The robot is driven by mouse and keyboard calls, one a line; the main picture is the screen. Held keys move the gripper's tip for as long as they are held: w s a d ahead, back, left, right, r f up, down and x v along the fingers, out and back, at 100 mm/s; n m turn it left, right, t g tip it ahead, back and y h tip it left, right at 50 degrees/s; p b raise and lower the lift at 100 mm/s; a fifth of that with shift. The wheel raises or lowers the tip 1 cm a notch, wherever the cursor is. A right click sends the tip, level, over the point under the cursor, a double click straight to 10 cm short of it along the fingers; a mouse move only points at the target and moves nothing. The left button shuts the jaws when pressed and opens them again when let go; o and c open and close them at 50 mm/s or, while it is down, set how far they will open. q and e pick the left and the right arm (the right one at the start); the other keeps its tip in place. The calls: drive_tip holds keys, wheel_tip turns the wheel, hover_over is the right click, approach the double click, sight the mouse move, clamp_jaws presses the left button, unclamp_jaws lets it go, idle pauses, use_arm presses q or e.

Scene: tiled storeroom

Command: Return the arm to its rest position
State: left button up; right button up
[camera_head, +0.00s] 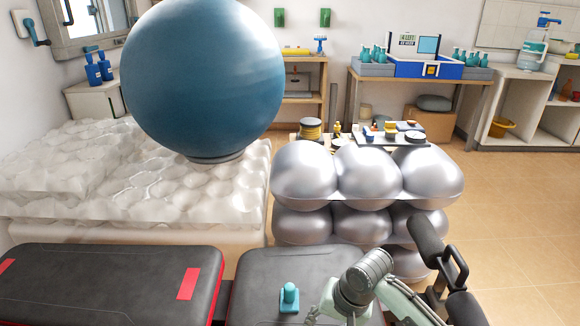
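A pale grey-green jointed arm section (362,285), which looks like part of my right arm, comes in at the bottom right. It lies over the right edge of a black padded surface. I cannot make out any gripper fingers on it, and its far parts run out of the bottom of the view. My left arm and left gripper do not show. A small teal bottle-like object (289,298) stands upright on the black pad (262,280), just left of the arm section and apart from it.
A black padded bar with a handle (432,246) stands right of the arm. A red-marked black pad (90,285) lies left. Behind are a big blue ball (200,75) on a white lumpy bed (60,205) and stacked silver balls (365,175). Tiled floor (530,220) is open at right.

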drive_tip(key=s+d+f+n+h, duration=0.1)
drive_tip(key=s+d+f+n, duration=0.1)
drive_tip(key=s+d+f, duration=0.4)
drive_tip(key=s+d+f+n+t+h, duration=0.1)
drive_tip(key=s+d+f+n+h, duration=0.1)
drive_tip(key=s+d+f, duration=0.4)
drive_tip(key=s+d, duration=0.3)
drive_tip(key=d, duration=0.3)
drive_tip(key=shift+d+n+h, duration=0.25)
drive_tip(key=shift+n+h, duration=0.05)
drive_tip(key=shift+f, duration=0.1)
